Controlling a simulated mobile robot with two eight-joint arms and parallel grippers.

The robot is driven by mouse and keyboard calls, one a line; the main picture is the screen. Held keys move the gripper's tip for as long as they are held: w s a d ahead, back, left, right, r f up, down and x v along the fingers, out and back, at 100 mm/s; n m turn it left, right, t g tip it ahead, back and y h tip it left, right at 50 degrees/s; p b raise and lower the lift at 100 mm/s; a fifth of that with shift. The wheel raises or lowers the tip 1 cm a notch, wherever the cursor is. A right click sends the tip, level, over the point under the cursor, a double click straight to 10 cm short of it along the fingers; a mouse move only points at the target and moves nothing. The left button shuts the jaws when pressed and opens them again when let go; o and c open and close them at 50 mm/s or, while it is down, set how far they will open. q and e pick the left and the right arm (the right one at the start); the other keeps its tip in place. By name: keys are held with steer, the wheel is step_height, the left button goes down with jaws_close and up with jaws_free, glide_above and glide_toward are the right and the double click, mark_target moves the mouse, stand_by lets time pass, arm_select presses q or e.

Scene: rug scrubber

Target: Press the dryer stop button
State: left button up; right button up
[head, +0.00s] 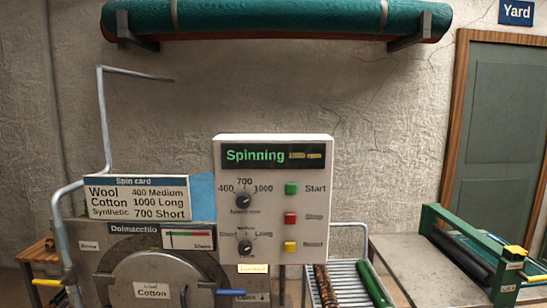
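A white control panel (262,225) stands upright in the middle of the head view. The red stop button (290,219) is on its right side, between the green start button (291,188) above and the yellow reset button (290,247) below. The panel's display (274,156) reads "Spinning" in green, with a small bar to its right. Two dark dials (243,201) sit on the panel's left half. Neither of my grippers is in view.
A spin card (138,198) stands on top of the dryer, left of the panel. A grey bent pipe (103,120) rises at the left. A rack (345,282) with rolls and a green-framed roller machine (470,248) are at the right. A rolled rug (280,18) hangs on wall brackets.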

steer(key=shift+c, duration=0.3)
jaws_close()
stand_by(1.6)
